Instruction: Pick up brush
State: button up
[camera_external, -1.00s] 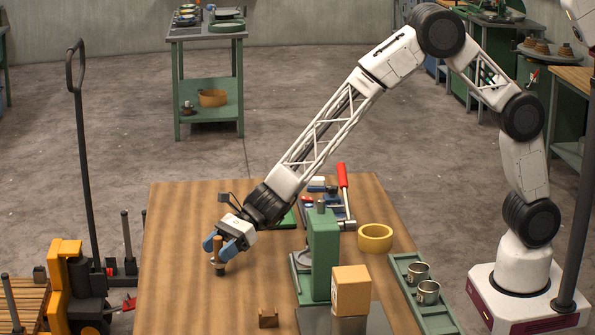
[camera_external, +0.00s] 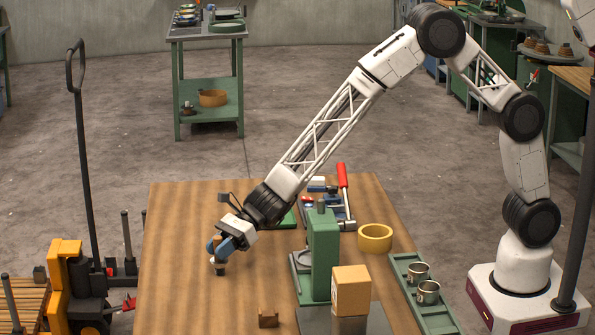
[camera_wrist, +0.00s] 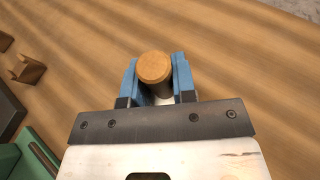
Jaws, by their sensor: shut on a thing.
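The brush (camera_external: 212,245) stands upright on the left part of the wooden table, with a round wooden handle and a darker lower end. My gripper (camera_external: 222,247) is at the brush with its blue fingers closed around the handle. In the wrist view the round wooden top of the brush (camera_wrist: 155,68) sits between the two blue fingers of my gripper (camera_wrist: 157,82). The lower end of the brush is mostly hidden in the wrist view. I cannot tell whether it touches the table.
A green press-like stand (camera_external: 322,255) is right of my gripper, with a wooden block (camera_external: 351,291) in front. A small brown holder (camera_external: 268,318) lies near the front.

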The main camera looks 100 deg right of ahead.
aim_at(214, 238)
jog(key=shift+r, duration=0.1)
jog(key=shift+r, duration=0.8)
notch_tip(214, 238, up, 2)
jog(key=shift+s, duration=0.1)
jog(key=s+d+r, duration=0.1)
jog(key=s+d, duration=0.1)
jog(key=s, duration=1.3)
jog(key=shift+s, duration=0.35)
jog(key=shift+r, duration=0.1)
